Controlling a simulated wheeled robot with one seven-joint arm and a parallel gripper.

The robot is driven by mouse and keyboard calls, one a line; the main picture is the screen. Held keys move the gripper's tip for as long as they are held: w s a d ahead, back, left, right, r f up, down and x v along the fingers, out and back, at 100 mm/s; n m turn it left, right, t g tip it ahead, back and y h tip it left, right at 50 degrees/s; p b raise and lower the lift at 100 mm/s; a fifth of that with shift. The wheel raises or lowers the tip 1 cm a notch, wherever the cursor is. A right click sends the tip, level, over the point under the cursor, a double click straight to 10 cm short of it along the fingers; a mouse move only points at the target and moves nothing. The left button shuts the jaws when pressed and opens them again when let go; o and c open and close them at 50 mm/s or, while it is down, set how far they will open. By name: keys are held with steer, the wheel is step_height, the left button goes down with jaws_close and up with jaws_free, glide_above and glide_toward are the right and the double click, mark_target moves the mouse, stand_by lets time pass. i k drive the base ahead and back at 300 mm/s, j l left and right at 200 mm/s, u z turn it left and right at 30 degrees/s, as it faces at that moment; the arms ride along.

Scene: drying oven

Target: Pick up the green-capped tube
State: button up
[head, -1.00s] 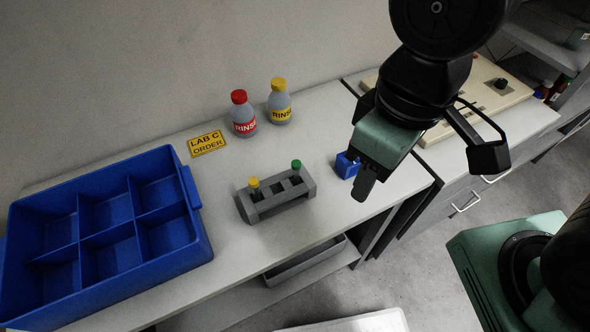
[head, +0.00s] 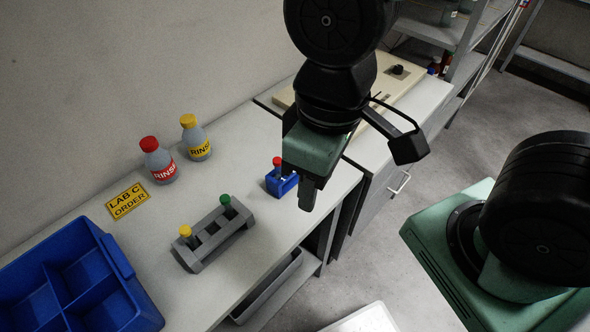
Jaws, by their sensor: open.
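The green-capped tube (head: 227,203) stands in the right end of a grey rack (head: 216,237) on the white bench. A yellow-capped tube (head: 187,234) stands in the rack's left end, with empty slots between them. My gripper (head: 308,195) hangs to the right of the rack, over the bench's front edge in the picture, apart from the tube. No object shows in it. Its fingers point down and are seen nearly edge-on.
A small blue holder (head: 281,183) with a red-capped tube (head: 277,163) stands close beside my gripper. Two rinse bottles, red-capped (head: 160,163) and yellow-capped (head: 196,140), stand behind the rack. A blue divided bin (head: 118,300) is at left, near a yellow sign (head: 128,201).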

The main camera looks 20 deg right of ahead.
mark_target(225, 200)
steer(key=j+z, duration=0.35)
steer(key=j, duration=0.15)
steer(key=k+j+z, duration=0.1)
steer(key=j+z, duration=0.2)
steer(key=j, duration=0.2)
steer(key=k+j+z, duration=0.1)
steer(key=j+z, duration=0.25)
steer(key=j, duration=0.15)
